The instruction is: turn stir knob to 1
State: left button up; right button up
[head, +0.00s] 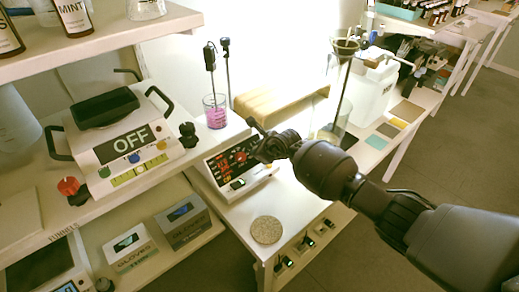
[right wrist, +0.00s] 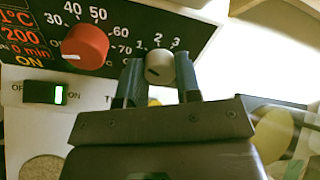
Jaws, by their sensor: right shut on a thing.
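The heater-stirrer has a black panel (head: 226,162) with red lit readouts and stands on the lower bench in the head view. In the right wrist view its stir knob (right wrist: 160,66) is small and pale grey, with 1, 2 and 3 printed above it. A short dark mark shows on its lower left face; I cannot tell exactly which setting it points at. My right gripper (right wrist: 158,80) has its fingers on both sides of this knob, shut on it. In the head view my right gripper (head: 262,143) hides the knob. My left gripper is not in view.
A red knob (right wrist: 85,45) with a 30 to 70 scale sits left of the stir knob, above a green-lit switch (right wrist: 45,93). A beaker of pink liquid (head: 215,110) stands behind the panel. A round grey disc (head: 266,229) lies on the bench in front.

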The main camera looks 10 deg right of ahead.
jog(key=o, duration=0.8)
jog(key=shift+o, duration=0.6)
pick_arm(q)
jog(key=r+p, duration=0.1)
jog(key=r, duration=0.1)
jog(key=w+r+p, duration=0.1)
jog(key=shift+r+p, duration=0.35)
jog(key=shift+p, duration=0.05)
pick_arm(e)
jog(key=v, duration=1.1)
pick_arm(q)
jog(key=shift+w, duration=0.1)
pick_arm(e)
jog(key=shift+f, duration=0.15)
